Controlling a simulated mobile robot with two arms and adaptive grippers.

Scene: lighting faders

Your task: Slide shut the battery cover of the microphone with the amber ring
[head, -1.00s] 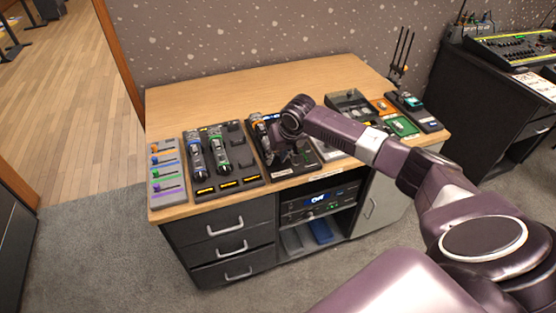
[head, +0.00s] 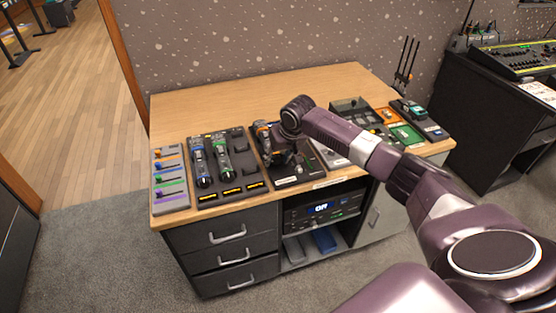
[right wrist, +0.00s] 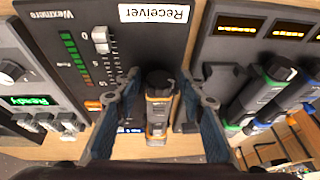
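The microphone with the amber ring (right wrist: 157,112) lies on a dark cradle panel on the wooden desk. It also shows in the head view (head: 262,130), partly hidden behind my right gripper (head: 284,157). In the right wrist view my right gripper (right wrist: 162,80) is open, with one finger on each side of this microphone. Gaps show between the fingers and its body. The state of its battery cover is too small to make out. My left gripper is not in view.
Two microphones, blue-ringed (head: 200,165) and green-ringed (head: 222,158), lie on the charger panel (head: 240,132) to the left. A fader panel (head: 170,200) is at the desk's left end. A small fader (right wrist: 101,40) and "Receiver" label (right wrist: 154,14) are near the gripper. The desk's back is clear.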

